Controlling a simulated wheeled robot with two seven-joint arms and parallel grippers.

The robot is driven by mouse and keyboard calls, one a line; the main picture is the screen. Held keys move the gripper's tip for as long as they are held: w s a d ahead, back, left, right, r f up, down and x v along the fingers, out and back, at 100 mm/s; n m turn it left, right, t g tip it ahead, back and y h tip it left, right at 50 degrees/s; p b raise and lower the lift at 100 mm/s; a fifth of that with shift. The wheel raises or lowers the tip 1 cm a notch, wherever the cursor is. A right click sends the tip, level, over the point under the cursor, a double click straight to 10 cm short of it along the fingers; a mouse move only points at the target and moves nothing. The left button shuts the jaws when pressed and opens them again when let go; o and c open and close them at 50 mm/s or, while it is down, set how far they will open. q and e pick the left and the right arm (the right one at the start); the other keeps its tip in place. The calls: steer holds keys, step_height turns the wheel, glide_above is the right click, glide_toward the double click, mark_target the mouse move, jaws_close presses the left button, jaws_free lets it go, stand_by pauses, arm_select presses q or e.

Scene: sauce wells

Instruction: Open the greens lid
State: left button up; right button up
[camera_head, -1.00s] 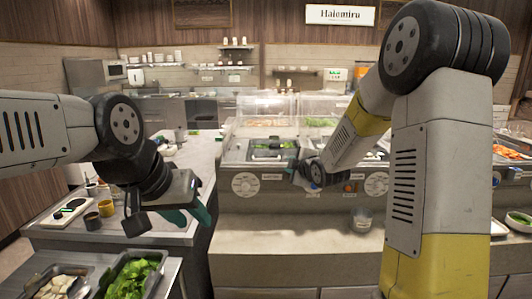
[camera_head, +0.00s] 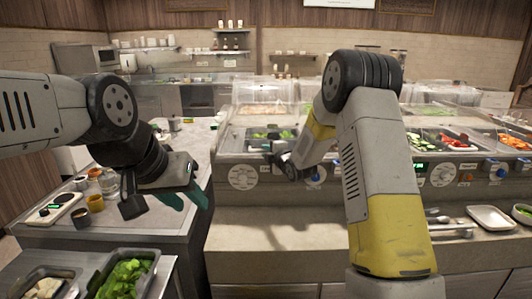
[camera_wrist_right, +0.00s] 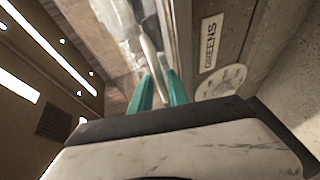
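The greens lid (camera_head: 262,112) is a clear cover over the left well of the counter, with green leaves seen below its front. In the right wrist view a GREENS label (camera_wrist_right: 210,42) sits on the panel, beside a pale bar-like handle (camera_wrist_right: 149,52). My right gripper (camera_head: 272,150) is at the front edge of this well. Its teal fingers (camera_wrist_right: 160,80) stand apart in the wrist view, with the handle running between them; whether they touch it is unclear. My left gripper (camera_head: 186,207) hangs above the left counter, fingers apart and empty.
Trays of greens (camera_head: 128,278) and pale food (camera_head: 46,288) stand at the lower left. Small cups (camera_head: 95,203) and a scale (camera_head: 52,208) are on the left counter. A white tray (camera_head: 492,218) lies at the right. The front ledge has free room.

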steer(key=shift+w, duration=0.1)
jaws_close()
stand_by(1.4)
